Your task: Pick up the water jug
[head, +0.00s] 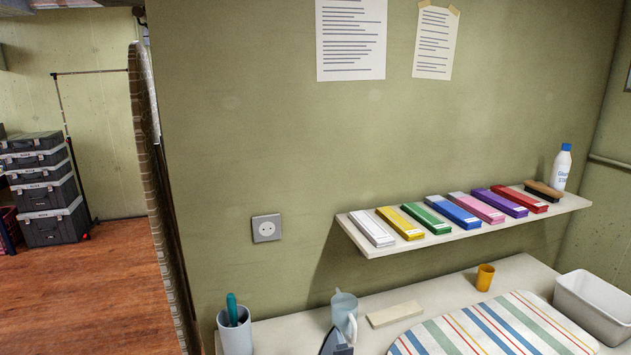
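A translucent pale blue water jug (345,306) with a white handle stands upright on the white counter (520,266) at the lower middle of the head view. A dark-soled iron (336,343) stands close in front of it, cut by the bottom edge, and hides part of the jug's lower side. Neither of my grippers shows in this view.
A white cup with a teal-handled tool (235,330) stands left of the jug. A beige block (394,314), striped ironing pad (490,328), orange cup (485,277) and white bin (597,305) lie rightward. A shelf (375,250) with colored boxes hangs above.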

